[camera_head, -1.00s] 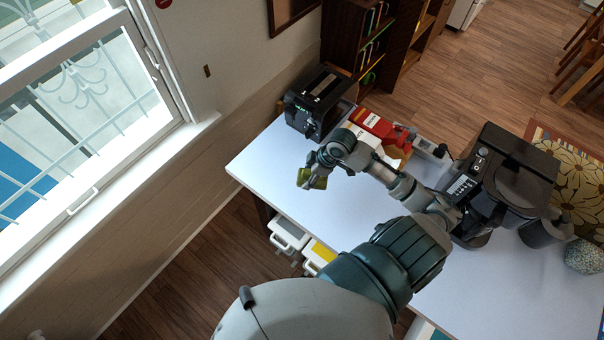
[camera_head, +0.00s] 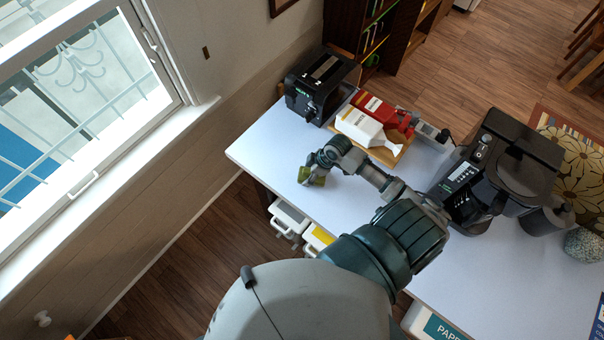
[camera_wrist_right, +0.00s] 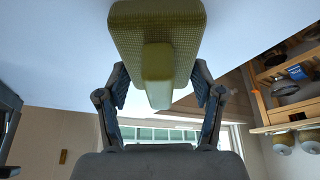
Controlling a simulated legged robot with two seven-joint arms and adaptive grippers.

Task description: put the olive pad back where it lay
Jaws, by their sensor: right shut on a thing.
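The olive pad (camera_head: 303,175) is in my right gripper (camera_head: 316,167), over the left part of the white table, close to its front edge. In the right wrist view the olive pad (camera_wrist_right: 158,25) is a textured block with a narrower raised grip part. The fingers of my right gripper (camera_wrist_right: 160,85) stand on both sides of that grip part and are shut on it. I cannot tell whether the pad touches the table. My left gripper is not in view.
A black toaster (camera_head: 318,85) stands at the table's back left corner. A tray (camera_head: 388,157) with a white carton (camera_head: 362,127) and a red carton (camera_head: 378,108) lies behind my right gripper. A black coffee machine (camera_head: 500,170) stands to the right. The table's left end (camera_head: 262,148) is clear.

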